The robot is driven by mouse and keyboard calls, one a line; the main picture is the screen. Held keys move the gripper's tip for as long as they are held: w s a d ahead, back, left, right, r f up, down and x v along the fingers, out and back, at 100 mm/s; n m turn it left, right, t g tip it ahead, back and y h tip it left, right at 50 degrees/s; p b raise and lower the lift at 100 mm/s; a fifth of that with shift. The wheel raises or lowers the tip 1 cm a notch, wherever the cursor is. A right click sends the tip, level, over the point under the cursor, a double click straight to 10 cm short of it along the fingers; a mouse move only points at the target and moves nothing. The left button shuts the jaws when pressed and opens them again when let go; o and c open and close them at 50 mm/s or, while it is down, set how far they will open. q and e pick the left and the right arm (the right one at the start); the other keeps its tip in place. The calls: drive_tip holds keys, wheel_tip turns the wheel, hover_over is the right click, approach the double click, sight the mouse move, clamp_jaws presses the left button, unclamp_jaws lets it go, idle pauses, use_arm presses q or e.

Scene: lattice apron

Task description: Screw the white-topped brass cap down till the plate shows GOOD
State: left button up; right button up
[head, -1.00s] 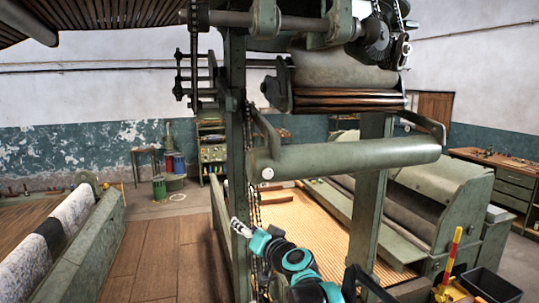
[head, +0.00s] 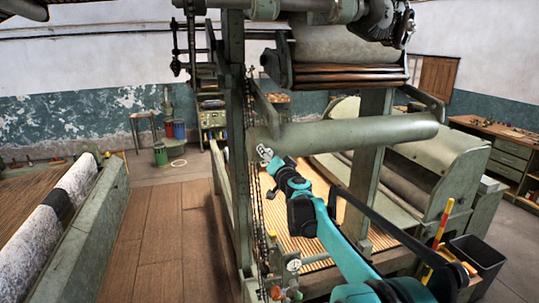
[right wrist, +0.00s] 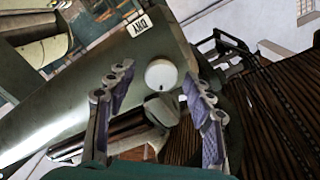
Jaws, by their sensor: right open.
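The white-topped cap (right wrist: 161,74) sits on the end of a green cylinder (right wrist: 75,110) in the right wrist view. Its round white top faces me; no brass shows. A small white plate (right wrist: 139,26) beside it appears to read DRY. My right gripper (right wrist: 157,92) is open, with one finger to each side of the cap and no visible contact. My left gripper is not in view.
A green upright post (head: 238,170) with hanging chains stands just left of my right gripper. A gauge (head: 293,265) is below my arm. A dark bin (head: 477,255) stands at lower right. The wooden floor (head: 150,220) at left is clear.

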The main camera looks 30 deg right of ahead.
drive_tip(key=c, duration=1.2)
drive_tip(key=shift+o, duration=0.2)
drive_tip(key=shift+m, duration=0.3)
drive_tip(key=shift+f+m+b, duration=0.15)
drive_tip(key=shift+m+b, duration=1.25)
drive_tip(key=shift+m, duration=5.5)
